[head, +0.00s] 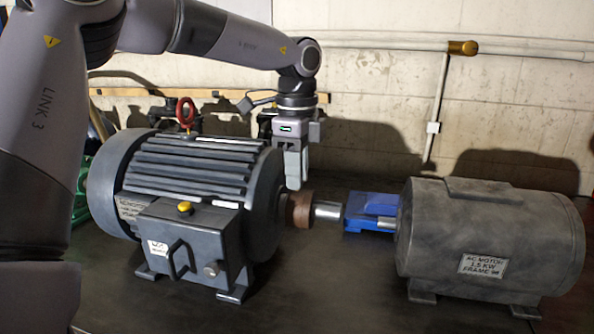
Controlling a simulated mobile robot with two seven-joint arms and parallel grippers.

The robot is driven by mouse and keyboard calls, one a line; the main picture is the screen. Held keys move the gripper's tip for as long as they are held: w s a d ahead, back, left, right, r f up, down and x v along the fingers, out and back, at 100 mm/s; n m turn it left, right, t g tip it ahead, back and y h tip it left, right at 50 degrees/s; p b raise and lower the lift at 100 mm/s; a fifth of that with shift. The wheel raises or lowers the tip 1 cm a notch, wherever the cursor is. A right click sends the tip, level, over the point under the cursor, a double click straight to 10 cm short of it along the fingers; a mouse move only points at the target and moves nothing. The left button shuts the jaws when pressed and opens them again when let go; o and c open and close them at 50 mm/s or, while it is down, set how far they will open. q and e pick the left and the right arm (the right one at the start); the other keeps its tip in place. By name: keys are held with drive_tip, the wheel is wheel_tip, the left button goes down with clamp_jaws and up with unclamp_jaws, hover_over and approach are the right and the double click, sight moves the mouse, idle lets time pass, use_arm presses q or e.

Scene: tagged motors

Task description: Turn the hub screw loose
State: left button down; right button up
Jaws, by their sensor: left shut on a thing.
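The rusty brown hub (299,210) sits on the shaft (327,212) at the right end of the large dark motor (190,165). My left gripper (295,186) points straight down, its fingertips at the top of the hub. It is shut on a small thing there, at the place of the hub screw. The screw itself is hidden by the fingers and too small to make out. My right gripper is not in view.
A grey AC motor (490,240) stands at the right. A blue block (371,211) lies between the two motors. Pipes (440,45) run along the back wall. The bench front is clear.

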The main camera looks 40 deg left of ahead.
use_arm(q)
drive_tip(key=shift+s+f+n, duration=0.1)
drive_tip(key=shift+f+n, duration=0.15)
drive_tip(key=shift+n, duration=0.55)
drive_tip(key=c, duration=1.1)
unclamp_jaws()
drive_tip(key=shift+a, duration=0.15)
drive_tip(key=shift+o, duration=0.2)
drive_tip(key=shift+r, duration=0.15)
drive_tip(key=shift+r+p, duration=0.3)
drive_tip(key=shift+r, duration=3.2)
